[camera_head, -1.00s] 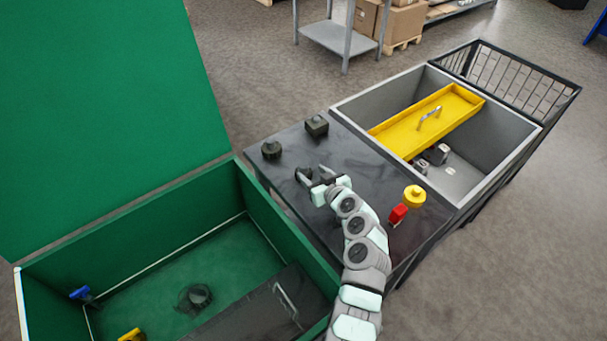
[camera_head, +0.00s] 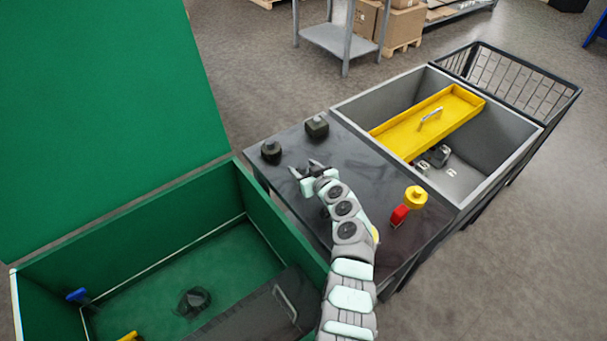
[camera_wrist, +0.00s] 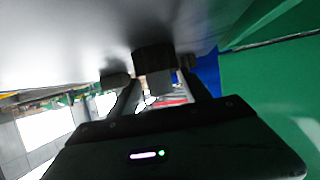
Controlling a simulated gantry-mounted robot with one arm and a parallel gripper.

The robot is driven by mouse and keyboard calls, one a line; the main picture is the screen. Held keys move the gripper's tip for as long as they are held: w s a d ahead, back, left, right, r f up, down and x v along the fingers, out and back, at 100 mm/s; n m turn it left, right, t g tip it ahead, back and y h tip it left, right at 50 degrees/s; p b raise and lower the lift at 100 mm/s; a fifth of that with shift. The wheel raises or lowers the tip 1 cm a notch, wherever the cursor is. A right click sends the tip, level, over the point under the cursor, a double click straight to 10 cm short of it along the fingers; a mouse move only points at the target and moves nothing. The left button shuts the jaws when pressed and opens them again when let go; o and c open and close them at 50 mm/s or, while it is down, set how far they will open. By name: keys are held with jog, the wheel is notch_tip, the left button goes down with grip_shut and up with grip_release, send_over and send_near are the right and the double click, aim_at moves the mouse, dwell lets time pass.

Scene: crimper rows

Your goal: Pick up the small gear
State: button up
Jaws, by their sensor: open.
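I cannot pick out the small gear with certainty. Two small dark parts stand on the dark tabletop (camera_head: 365,185): a rounded one (camera_head: 271,152) near its left corner and a blockier one (camera_head: 317,127) near its back edge. My gripper (camera_head: 307,169) is open over the table, a short way in front of both, and apart from them in the head view. In the wrist view a dark, blurred part (camera_wrist: 153,60) shows beyond and between the fingertips of my gripper (camera_wrist: 152,82); which of the two it is, I cannot tell.
A yellow knob (camera_head: 415,196) and a red part (camera_head: 400,215) stand right of my arm. The open green box (camera_head: 225,255) at left holds a dark ring-shaped part (camera_head: 194,302). A grey bin (camera_head: 495,150) with a yellow tray (camera_head: 410,128) adjoins the table.

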grip_shut()
dwell(0.5)
